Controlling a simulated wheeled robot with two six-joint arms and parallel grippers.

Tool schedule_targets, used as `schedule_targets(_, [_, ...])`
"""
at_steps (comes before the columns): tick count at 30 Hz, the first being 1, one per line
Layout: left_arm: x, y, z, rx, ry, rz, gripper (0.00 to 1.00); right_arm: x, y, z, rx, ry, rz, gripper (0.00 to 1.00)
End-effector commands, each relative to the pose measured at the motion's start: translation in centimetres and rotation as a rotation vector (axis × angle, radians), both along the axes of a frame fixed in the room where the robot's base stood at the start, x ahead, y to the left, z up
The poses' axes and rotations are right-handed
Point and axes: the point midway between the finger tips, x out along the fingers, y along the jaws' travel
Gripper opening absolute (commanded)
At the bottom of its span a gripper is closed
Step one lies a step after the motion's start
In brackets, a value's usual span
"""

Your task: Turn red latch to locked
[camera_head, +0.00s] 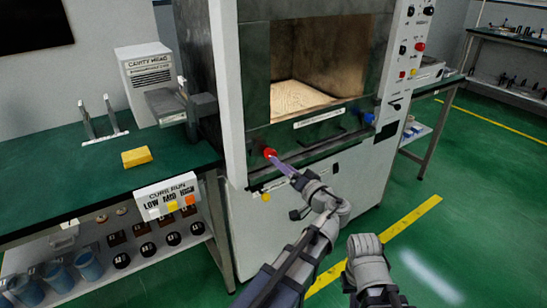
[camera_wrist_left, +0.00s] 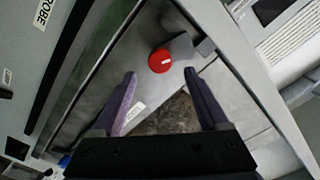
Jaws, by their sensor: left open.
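The red latch (camera_head: 269,153) is a round red knob on the lower left front of the machine, below the open cavity. In the left wrist view the red latch (camera_wrist_left: 160,60) shows a short white mark on its face. My left gripper (camera_head: 281,166) reaches toward it from the lower right. In the wrist view its two purple fingers (camera_wrist_left: 162,88) are apart, with the knob beyond their tips and nothing between them. My right gripper (camera_head: 365,245) hangs low in front of the machine, away from the latch; its finger opening cannot be made out.
A blue knob (camera_head: 369,119) sits on the right of the same front. The cavity (camera_head: 310,75) is open above the latch. A green bench (camera_head: 85,190) with a yellow block (camera_head: 136,157) stands at the left. The green floor at the right is clear.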

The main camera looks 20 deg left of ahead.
Motion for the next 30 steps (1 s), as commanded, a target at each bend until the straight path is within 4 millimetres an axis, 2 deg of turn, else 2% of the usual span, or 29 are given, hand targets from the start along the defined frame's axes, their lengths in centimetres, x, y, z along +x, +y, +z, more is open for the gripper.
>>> schedule_targets(6, [2.2,2.8,0.0,0.001,0.0,0.004,0.77,0.0,0.0,0.0,0.0,0.0,0.0,0.0])
schedule_targets(12, [3.5,4.4,0.0,0.001,0.002,0.001,0.77,0.0,0.0,0.0,0.0,0.0,0.0,0.0])
schedule_targets(23, [3.7,4.9,0.0,0.001,0.002,0.0,0.77,0.0,0.0,0.0,0.0,0.0,0.0,0.0])
schedule_targets(24, [3.7,4.9,0.0,0.001,0.002,0.0,0.76,0.0,0.0,0.0,0.0,0.0,0.0,0.0])
schedule_targets(30, [3.7,4.8,0.0,0.001,0.002,0.0,0.53,0.0,0.0,0.0,0.0,0.0,0.0,0.0])
